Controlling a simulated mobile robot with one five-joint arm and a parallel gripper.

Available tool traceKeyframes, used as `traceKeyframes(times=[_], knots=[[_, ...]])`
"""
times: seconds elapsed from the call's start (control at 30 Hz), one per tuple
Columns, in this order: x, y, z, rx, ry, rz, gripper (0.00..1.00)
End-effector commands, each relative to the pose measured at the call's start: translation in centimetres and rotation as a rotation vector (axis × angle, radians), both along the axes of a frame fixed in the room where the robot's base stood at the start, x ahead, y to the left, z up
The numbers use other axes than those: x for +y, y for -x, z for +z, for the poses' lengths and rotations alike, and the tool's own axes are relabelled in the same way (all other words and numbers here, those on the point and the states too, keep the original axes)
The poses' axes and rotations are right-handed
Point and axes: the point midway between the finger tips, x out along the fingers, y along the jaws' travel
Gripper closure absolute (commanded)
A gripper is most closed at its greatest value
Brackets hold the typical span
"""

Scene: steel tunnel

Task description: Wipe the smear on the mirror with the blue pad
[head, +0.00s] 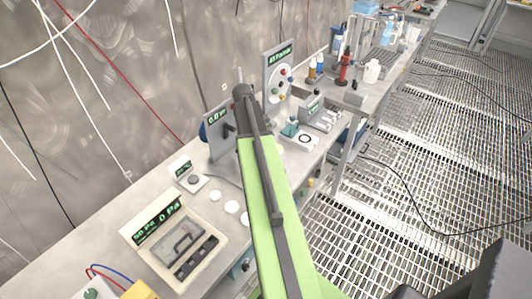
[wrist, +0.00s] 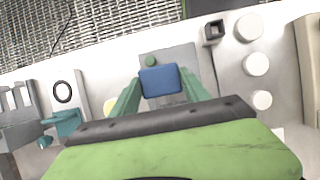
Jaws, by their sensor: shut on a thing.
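The blue pad (wrist: 160,81) is in the wrist view, between the two green fingers of my gripper (wrist: 164,88). My gripper is shut on it, and the pad sticks out past the fingertips. Behind the pad is a flat grey plate (wrist: 184,56) with a small green knob (wrist: 150,61) at its edge. I cannot tell how far the pad is from this plate. I cannot make out the mirror or its smear for certain in either view. In the head view my green arm hides my gripper and the pad.
A long bench (head: 70,238) runs along the wall. An upright display panel (head: 218,138) stands close beside my arm. Several white discs (head: 231,207), a display box (head: 172,240) and a teal clamp (head: 290,130) are on the bench. The grating floor (head: 400,210) is mostly open, with loose cables.

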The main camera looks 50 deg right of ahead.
Motion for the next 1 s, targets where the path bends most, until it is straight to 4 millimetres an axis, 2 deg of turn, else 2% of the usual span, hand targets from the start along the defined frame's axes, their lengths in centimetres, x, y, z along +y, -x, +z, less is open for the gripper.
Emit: traceKeyframes(times=[0.03,0.1,0.47,0.73,1.0], knots=[[0.0,0.0,1.2,0.000,0.000,0.000,0.84],[0.0,0.0,1.6,0.000,0.000,0.000,0.84],[0.0,0.0,1.8,0.000,0.000,0.000,0.84],[0.0,0.0,4.6,0.000,0.000,0.000,0.84],[0.0,0.0,4.4,0.000,0.000,0.000,0.84]])
